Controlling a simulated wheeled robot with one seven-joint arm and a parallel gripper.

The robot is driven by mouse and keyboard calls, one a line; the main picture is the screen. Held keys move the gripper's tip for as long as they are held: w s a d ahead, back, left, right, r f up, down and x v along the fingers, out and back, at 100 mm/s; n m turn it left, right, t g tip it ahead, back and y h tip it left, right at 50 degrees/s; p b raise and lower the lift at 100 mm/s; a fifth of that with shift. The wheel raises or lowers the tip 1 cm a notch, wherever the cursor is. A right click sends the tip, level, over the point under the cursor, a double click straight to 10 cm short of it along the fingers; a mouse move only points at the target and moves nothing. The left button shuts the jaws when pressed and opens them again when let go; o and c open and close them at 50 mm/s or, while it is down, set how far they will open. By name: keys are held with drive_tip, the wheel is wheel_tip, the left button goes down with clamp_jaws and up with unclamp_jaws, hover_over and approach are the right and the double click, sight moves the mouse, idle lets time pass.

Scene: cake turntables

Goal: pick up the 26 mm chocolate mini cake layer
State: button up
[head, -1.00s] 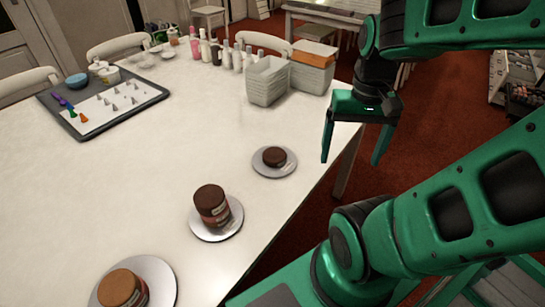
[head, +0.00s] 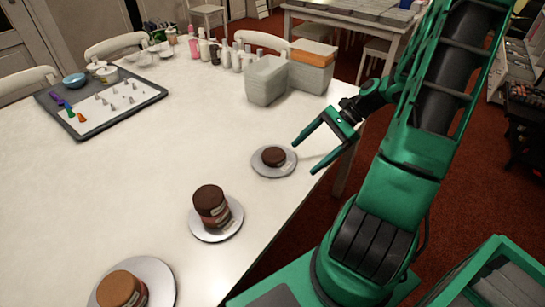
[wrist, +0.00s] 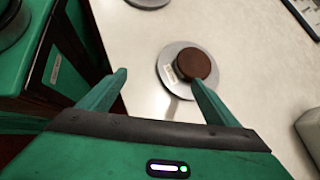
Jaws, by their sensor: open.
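A small dark chocolate cake layer (head: 273,155) sits alone on a round silver turntable (head: 288,168) near the table's right edge. In the wrist view the layer (wrist: 193,63) lies on the turntable (wrist: 167,62), off towards the right finger, whose tip appears to overlap its lower edge. My gripper (head: 304,159) is open and empty, its fingers pointing at this turntable from the right. In the wrist view my gripper (wrist: 159,77) spans part of the disc. Whether a finger touches the layer cannot be told. No size marking is readable.
A taller dark cake stack (head: 210,206) stands on a middle turntable (head: 233,222), and a lighter brown cake (head: 121,289) on the front one (head: 158,275). Grey bins (head: 266,80), bottles (head: 225,55) and a tray of piping tips (head: 95,130) stand further back. The table's centre is clear.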

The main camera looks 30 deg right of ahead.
sight(279, 153)
drive_tip(key=w+d+m+t+y, duration=0.2)
drive_tip(key=m+t, duration=0.1)
drive_tip(key=shift+w, duration=0.35)
drive_tip(key=shift+w+d+r+m+t+y, duration=0.25)
drive_tip(key=shift+w+d+m+t+y, duration=0.15)
drive_tip(key=shift+m, duration=0.3)
drive_tip(key=x, duration=0.5)
drive_tip(key=shift+f+x, duration=0.2)
drive_tip(key=shift+x, duration=2.65)
drive_tip(key=shift+d, duration=0.1)
drive_tip(key=c, duration=1.2)
